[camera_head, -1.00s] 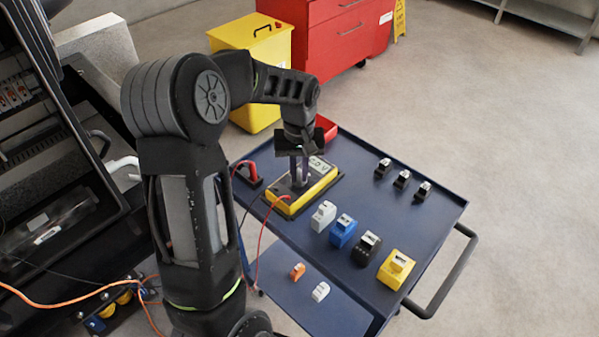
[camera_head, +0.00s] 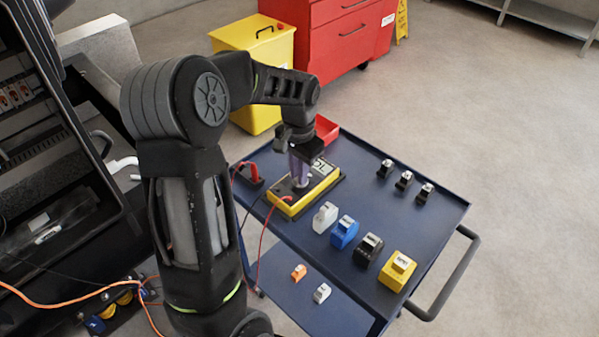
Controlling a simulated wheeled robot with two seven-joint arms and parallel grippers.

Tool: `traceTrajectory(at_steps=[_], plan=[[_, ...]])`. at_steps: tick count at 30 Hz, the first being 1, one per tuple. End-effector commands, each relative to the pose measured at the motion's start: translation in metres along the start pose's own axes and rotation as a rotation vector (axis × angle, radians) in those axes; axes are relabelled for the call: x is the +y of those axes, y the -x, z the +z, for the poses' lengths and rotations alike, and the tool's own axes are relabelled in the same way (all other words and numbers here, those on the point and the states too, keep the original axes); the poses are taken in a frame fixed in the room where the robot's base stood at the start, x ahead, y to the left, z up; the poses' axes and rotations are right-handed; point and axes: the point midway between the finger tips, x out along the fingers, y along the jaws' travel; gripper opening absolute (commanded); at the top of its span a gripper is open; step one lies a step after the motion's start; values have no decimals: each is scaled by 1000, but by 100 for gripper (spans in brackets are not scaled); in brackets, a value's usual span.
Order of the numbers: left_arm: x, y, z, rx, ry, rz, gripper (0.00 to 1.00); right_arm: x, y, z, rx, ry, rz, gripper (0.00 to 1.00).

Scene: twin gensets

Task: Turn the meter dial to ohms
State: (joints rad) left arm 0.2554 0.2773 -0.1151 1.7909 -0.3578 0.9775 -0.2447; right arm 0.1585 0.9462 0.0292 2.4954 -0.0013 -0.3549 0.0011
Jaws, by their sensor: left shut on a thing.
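The yellow and black meter (camera_head: 318,186) lies face up on the dark blue cart top, near its left end. Red and black leads run from its near edge. My left gripper (camera_head: 300,178) points down onto the meter's face, shut at the place of the dial. The dial itself is hidden by the fingers, so its setting cannot be read. The display at the meter's far end is partly covered by the gripper. My right gripper is not in view.
On the cart (camera_head: 410,222) stand white (camera_head: 325,217), blue (camera_head: 344,232), black (camera_head: 367,249) and yellow (camera_head: 397,271) blocks, with three small black pieces (camera_head: 404,180) farther back. A red probe holder (camera_head: 253,173) and red bin (camera_head: 326,129) flank the meter. An open dark cabinet (camera_head: 60,180) stands left.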

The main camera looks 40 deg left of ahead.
Motion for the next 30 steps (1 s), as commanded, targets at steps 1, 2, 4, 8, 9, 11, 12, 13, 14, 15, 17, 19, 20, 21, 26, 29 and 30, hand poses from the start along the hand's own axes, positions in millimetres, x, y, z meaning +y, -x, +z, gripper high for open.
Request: traceTrajectory(at_steps=[1, 2, 4, 8, 9, 11, 12, 13, 14, 15, 17, 19, 20, 21, 26, 29, 30], plan=[[0, 1, -1, 2, -12, -1, 0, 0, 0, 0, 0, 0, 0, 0], [0, 1, -1, 2, -18, -1, 0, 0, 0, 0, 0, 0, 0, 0], [-1, 1, -1, 2, -27, -1, 0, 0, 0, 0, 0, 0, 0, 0], [0, 1, -1, 2, -34, -1, 0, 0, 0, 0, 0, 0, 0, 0], [0, 1, -1, 2, -34, -1, 0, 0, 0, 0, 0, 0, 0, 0], [0, 1, -1, 2, -34, -1, 0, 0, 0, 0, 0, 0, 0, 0], [0, 1, -1, 2, -34, -1, 0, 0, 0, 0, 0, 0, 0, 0], [0, 1, -1, 2, -34, -1, 0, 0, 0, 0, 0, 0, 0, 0], [0, 1, -1, 2, -34, -1, 0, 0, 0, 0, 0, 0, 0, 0], [0, 1, -1, 2, -34, -1, 0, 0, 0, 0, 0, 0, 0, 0], [0, 1, -1, 2, -34, -1, 15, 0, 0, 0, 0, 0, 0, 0], [0, 1, -1, 2, -33, -1, 21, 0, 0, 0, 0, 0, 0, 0], [0, 1, -1, 2, -33, -1, 23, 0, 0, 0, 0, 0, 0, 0], [0, 0, 0, 2, -33, -1, 26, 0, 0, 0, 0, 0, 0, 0], [0, 0, 0, 1, -33, -1, 35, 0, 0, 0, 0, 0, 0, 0], [0, 0, 0, 1, -33, 0, 35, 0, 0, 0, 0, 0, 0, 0], [0, 0, 0, 1, -33, 0, 35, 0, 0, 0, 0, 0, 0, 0]])
